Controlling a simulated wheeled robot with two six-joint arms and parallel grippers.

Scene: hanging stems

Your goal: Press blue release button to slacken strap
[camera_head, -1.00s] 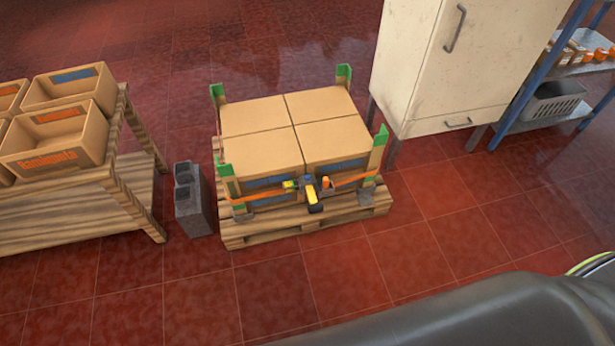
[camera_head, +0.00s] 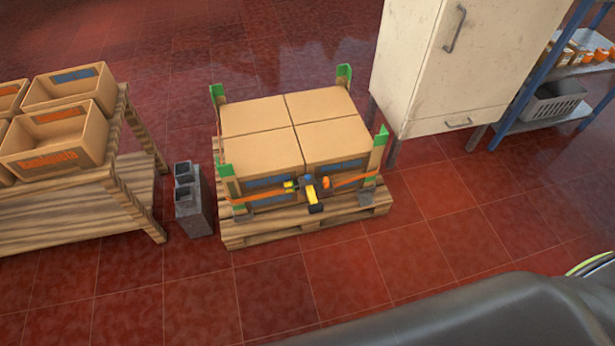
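A stack of cardboard boxes (camera_head: 295,120) sits on a wooden pallet (camera_head: 262,234), with green-topped corner posts at its corners. An orange strap (camera_head: 349,182) runs across the front of the stack. A buckle with a yellow handle (camera_head: 311,194) and dark end sits at mid-front on the strap. A small blue part (camera_head: 307,179), perhaps the release button, shows at its top. Yellow (camera_head: 290,185) and orange (camera_head: 327,182) pieces flank it. Details are too small to tell whether the strap is taut. Neither of my grippers is in view.
A wooden bench (camera_head: 75,195) with open boxes stands left. A grey hollow block (camera_head: 194,208) stands on the floor between bench and pallet. A cream cabinet (camera_head: 410,70) and blue-framed shelf (camera_head: 533,122) stand right. The tiled floor (camera_head: 290,285) before the pallet is clear.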

